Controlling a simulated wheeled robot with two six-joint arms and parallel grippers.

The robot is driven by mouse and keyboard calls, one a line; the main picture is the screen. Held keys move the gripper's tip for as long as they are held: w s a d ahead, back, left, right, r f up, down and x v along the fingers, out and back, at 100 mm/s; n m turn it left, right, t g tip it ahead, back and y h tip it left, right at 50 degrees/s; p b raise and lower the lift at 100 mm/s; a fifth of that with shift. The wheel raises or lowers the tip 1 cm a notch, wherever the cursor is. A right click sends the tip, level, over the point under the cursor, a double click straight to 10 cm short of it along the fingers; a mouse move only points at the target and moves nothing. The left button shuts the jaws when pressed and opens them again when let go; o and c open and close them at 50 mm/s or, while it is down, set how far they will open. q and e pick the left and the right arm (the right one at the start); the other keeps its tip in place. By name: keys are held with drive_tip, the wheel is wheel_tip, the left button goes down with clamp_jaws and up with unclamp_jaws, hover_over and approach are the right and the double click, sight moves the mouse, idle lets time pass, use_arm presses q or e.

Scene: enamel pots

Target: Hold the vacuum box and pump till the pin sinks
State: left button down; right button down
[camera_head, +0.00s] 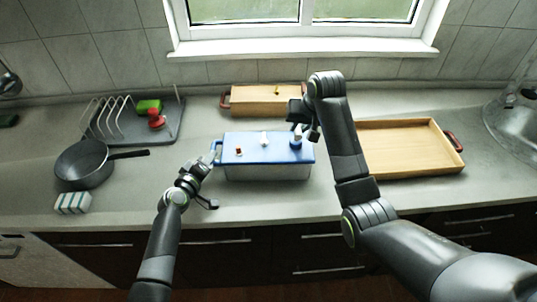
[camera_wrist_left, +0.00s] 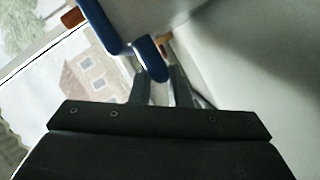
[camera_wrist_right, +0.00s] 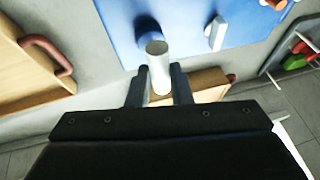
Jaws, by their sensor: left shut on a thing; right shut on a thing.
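The vacuum box (camera_head: 266,172) has a pale body and a blue lid (camera_head: 255,158) and stands mid-counter. A small red pin (camera_head: 239,151) stands at the lid's left; whether it is raised is too small to tell. A white piece (camera_head: 264,137) is mid-lid, also in the right wrist view (camera_wrist_right: 216,33). My left gripper (camera_head: 210,162) is shut on the box's blue side tab (camera_wrist_left: 150,60). My right gripper (camera_head: 298,127) comes from above and is shut on the white pump handle (camera_wrist_right: 158,68), at the lid's right end; the pump's lower part (camera_head: 296,143) shows below it.
A wooden tray (camera_head: 405,150) with red handles lies right of the box, a wooden box (camera_head: 262,103) behind it. A dish rack (camera_head: 125,120), a pan (camera_head: 84,165) and a sponge (camera_head: 73,203) are at left. The counter before the box is clear.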

drive_tip(key=shift+r, duration=1.15)
drive_tip(key=shift+d+f, duration=0.1)
drive_tip(key=shift+f, duration=2.35)
